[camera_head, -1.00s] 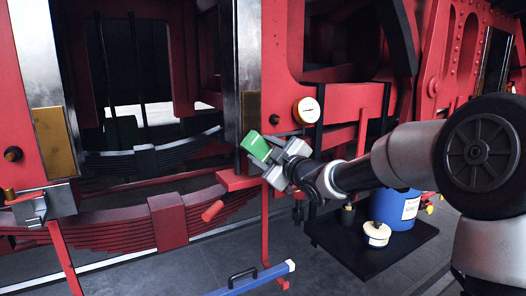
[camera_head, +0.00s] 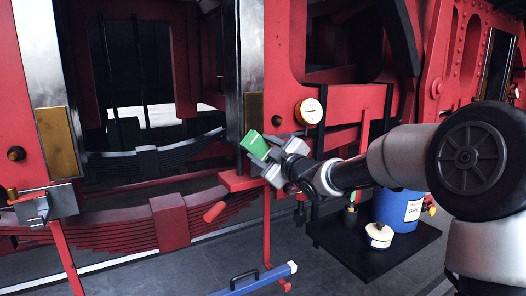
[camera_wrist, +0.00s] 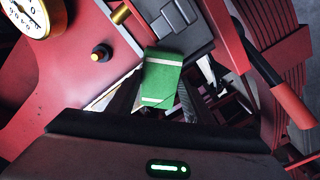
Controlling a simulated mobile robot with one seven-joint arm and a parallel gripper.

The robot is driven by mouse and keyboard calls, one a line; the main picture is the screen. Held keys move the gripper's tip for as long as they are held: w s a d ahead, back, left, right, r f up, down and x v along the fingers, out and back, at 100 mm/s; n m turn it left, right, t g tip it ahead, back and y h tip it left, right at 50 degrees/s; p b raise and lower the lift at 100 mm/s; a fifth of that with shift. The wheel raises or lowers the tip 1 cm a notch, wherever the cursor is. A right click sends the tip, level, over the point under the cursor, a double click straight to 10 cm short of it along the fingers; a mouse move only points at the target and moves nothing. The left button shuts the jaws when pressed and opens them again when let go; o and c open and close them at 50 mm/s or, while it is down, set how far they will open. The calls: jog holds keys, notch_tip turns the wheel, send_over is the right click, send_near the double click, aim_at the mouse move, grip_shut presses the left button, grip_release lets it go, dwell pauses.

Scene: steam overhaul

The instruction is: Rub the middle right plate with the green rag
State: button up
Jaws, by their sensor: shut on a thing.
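My gripper (camera_head: 275,157) is shut on the green rag (camera_head: 256,145), a folded green cloth with pale stripes. In the wrist view the rag (camera_wrist: 161,78) sticks out ahead of the jaws. A dull brass plate (camera_head: 253,107) is on the right red upright, beside a bright steel strip. In the head view the rag is just below the plate's lower edge; I cannot tell whether they touch. Another brass plate (camera_head: 57,140) is on the left upright.
A round gauge (camera_head: 309,111) is right of the plate. A red handle (camera_head: 215,212) juts out below; it also shows in the wrist view (camera_wrist: 292,105). A black tray (camera_head: 375,262) with a blue drum (camera_head: 397,211) and a white pot (camera_head: 379,235) stands at right.

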jog(key=shift+r+p, duration=5.65)
jog(key=shift+r, duration=2.25)
jog(key=shift+a+f, duration=0.1)
jog(key=shift+f, duration=0.1)
notch_tip(320, 180, down, 4)
jog(key=b, duration=0.4)
notch_tip(320, 180, down, 12)
jog(key=b, duration=1)
jog(key=shift+r+b, duration=0.25)
jog(key=shift+b, duration=0.1)
jog(key=shift+v, duration=2.9)
